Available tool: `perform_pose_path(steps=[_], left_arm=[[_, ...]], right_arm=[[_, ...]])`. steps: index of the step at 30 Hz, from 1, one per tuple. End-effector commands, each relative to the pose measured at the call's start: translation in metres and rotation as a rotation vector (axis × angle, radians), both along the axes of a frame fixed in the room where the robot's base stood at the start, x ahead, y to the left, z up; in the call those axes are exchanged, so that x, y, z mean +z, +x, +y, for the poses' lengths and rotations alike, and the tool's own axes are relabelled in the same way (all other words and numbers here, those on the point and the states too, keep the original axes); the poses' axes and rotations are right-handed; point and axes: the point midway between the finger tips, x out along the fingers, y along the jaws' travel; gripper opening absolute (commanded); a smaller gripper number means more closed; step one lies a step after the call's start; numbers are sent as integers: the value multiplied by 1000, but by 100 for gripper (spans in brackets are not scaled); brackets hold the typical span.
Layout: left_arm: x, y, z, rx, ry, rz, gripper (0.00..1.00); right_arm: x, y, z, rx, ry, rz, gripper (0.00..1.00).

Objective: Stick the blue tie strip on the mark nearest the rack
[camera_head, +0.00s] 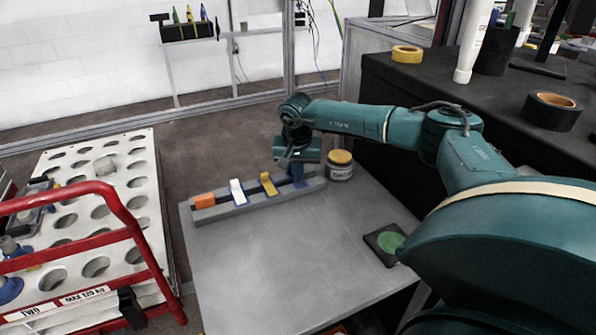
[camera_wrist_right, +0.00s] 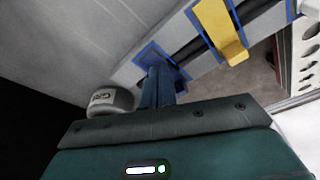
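A grey bar (camera_head: 230,209) with a dark cable along it lies at the table's back edge. An orange piece (camera_head: 204,200), a white strip (camera_head: 238,192) and a yellow strip (camera_head: 268,184) sit on it from left to right. My right gripper (camera_head: 298,178) points down at the bar's right end, with its narrow fingers together at the blue tie strip (camera_head: 300,184). In the right wrist view the blue strip (camera_wrist_right: 176,76) is at the bar, within a blue outlined mark (camera_wrist_right: 150,52). The fingers partly hide it. Its exact contact is unclear. My left gripper is out of view.
A jar (camera_head: 340,166) stands just right of the bar's end, close to my right gripper. A dark pad with a green disc (camera_head: 385,243) lies on the table. A white panel with holes (camera_head: 100,211) and a red cart frame (camera_head: 75,240) are left. The table middle is clear.

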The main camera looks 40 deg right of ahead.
Motion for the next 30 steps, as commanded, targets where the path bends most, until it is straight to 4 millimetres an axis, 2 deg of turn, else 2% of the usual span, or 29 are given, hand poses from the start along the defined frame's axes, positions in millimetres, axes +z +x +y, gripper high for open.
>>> perform_pose_path(steps=[6, 10, 30], left_arm=[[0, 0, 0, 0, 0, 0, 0], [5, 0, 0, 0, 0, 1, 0], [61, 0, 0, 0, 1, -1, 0]], right_arm=[[-1, -1, 0, 1, 0, 3, 0], [5, -1, 0, 1, 0, 3, 0], [70, -1, 0, 1, 0, 2, 0]])
